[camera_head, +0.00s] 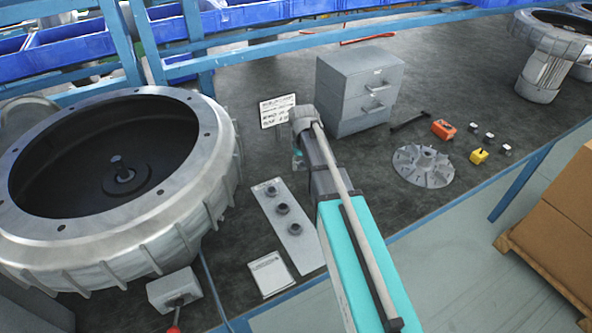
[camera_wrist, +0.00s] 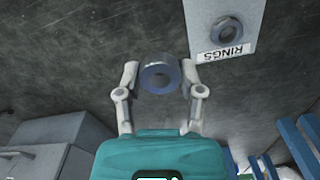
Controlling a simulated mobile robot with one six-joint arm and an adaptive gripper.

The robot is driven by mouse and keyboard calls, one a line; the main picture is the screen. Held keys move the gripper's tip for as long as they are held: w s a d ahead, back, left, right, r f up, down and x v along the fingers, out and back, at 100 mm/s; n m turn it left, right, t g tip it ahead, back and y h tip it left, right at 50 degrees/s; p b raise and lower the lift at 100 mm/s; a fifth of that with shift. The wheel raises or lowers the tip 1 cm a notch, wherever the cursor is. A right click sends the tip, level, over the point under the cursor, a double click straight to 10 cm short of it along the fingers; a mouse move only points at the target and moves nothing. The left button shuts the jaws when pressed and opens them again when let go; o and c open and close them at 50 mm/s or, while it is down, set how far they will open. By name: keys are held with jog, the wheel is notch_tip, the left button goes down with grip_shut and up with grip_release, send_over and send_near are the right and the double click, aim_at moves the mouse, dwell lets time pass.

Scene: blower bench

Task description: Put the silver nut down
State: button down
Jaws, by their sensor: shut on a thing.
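In the head view my arm hides the nut and most of my gripper; only a small teal part of my gripper (camera_head: 298,160) shows beside the arm.
A pale plate (camera_head: 295,235) with dark rings lies left of my arm; its RINGS label (camera_wrist: 223,52) shows in the wrist view. A drawer cabinet (camera_head: 345,110) stands behind. A large round housing (camera_head: 205,170) is left, a finned impeller (camera_head: 423,165) and small blocks right.

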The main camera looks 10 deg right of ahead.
jog(key=w+f+b, duration=0.3)
jog(key=w, duration=0.4)
jog(key=b, duration=0.4)
send_over(296, 172)
notch_tip(296, 172, down, 5)
jog(key=shift+s+r, duration=0.1)
jog(key=shift+r, duration=0.05)
jog(key=shift+w+f+b, duration=0.5)
jog(key=shift+f+b, duration=0.2)
jog(key=shift+s+f+b, duration=0.15)
jog(key=shift+f+b, duration=1.15)
jog(key=shift+f, duration=0.25)
jog(key=shift+s+f+b, duration=0.1)
jog(key=shift+s+b, duration=0.2)
jog(key=shift+b, duration=0.35)
